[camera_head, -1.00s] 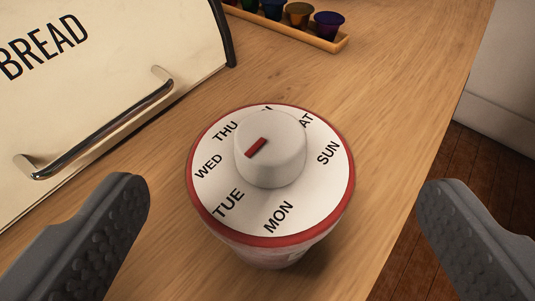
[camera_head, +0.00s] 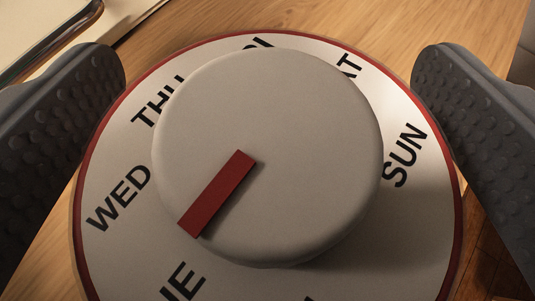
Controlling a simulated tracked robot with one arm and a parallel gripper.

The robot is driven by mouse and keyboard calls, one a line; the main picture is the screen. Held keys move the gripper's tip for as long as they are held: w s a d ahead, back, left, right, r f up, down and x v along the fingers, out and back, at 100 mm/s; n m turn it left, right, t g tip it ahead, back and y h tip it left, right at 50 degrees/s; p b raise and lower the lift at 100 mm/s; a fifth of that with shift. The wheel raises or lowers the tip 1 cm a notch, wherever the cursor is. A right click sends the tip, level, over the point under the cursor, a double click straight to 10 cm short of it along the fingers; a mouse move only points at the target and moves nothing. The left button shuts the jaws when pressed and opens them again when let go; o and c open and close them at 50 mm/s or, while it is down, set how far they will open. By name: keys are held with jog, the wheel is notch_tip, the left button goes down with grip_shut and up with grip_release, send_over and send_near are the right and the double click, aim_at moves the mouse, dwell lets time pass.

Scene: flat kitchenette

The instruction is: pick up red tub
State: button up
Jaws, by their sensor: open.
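The red tub (camera_head: 408,232) fills most of the view. I see its round white lid with a red rim, black weekday letters and a raised white knob (camera_head: 300,150) with a red pointer bar (camera_head: 217,194). The pointer is aimed at the lower left, between WED and TUE. The lid's lower edge is cut off by the frame, and the tub's sides are hidden below the lid.
The wooden counter (camera_head: 200,22) shows behind the tub. A corner of the cream bread box (camera_head: 25,22) with its handle is at the top left, close to the left finger. The counter's edge and a brown floor (camera_head: 490,265) are at the right.

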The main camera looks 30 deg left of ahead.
jog(key=c, duration=1.3)
jog(key=shift+o, duration=0.2)
jog(key=shift+r, duration=0.1)
